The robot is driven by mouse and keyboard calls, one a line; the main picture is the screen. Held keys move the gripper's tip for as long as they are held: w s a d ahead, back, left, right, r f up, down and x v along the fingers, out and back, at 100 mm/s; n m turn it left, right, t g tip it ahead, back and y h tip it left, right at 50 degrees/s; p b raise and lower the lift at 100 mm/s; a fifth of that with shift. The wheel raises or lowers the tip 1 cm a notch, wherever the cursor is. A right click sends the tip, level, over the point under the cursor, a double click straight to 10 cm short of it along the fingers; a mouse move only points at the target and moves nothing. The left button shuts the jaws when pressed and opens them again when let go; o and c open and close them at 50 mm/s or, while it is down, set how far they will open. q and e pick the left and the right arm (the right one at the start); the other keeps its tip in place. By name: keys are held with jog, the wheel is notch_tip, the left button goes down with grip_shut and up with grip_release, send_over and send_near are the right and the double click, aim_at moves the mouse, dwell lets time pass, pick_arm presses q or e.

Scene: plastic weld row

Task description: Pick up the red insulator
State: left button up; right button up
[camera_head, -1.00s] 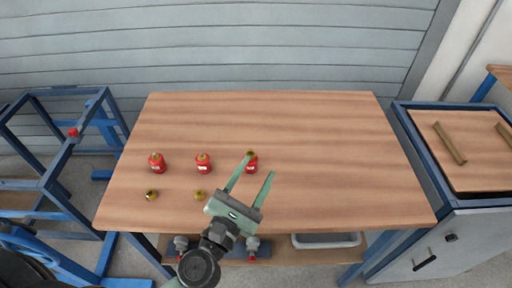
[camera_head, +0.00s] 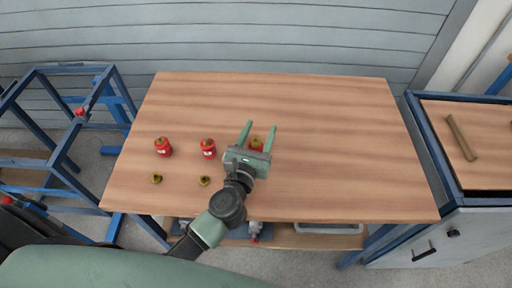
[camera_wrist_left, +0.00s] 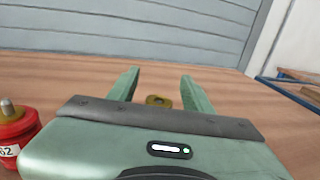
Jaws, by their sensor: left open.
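The gripper body hides that insulator's lower part. In the left wrist view a brass piece (camera_wrist_left: 158,101), apparently its top, shows between the open fingers (camera_wrist_left: 158,78). Another red insulator (camera_wrist_left: 14,132) stands at that view's left edge. My right gripper is not in view.
Two small brass parts, a left one (camera_head: 156,179) and a right one (camera_head: 204,181), lie in front of the insulators. The wooden table (camera_head: 340,150) is clear on the right. A blue frame (camera_head: 50,150) stands left and a cabinet (camera_head: 470,225) right.

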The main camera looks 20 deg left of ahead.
pick_arm(q)
grip_shut()
jog(key=shift+r, duration=0.1)
